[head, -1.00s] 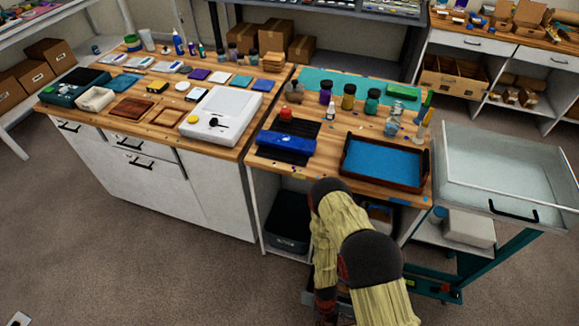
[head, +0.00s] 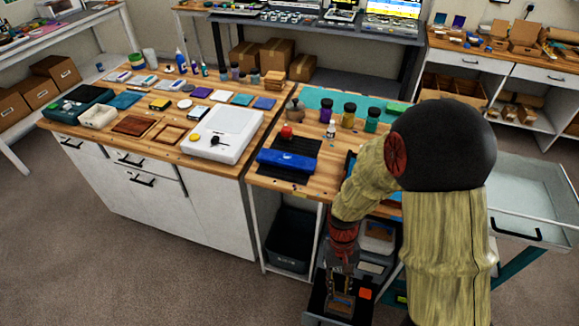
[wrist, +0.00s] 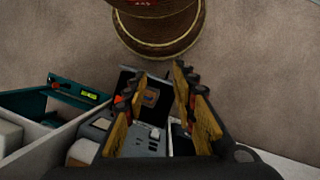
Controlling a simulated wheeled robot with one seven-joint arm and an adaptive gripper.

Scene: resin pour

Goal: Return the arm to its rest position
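My arm with its yellow sleeve and black joint cover stands in front of the right-hand workbench (head: 262,182). The arm hangs downward at the elbow. My gripper (head: 341,296) points down low beside the bench, over a dark open drawer (head: 318,303). In the wrist view my gripper (wrist: 159,72) shows its two orange-and-black fingers spread apart, with nothing held between them. A small brown framed square (wrist: 150,97) shows beyond the fingers, inside the dark drawer. How far the fingertips are above the drawer is hard to tell.
A black bin (head: 291,240) sits under the bench. Carpet at left is clear.

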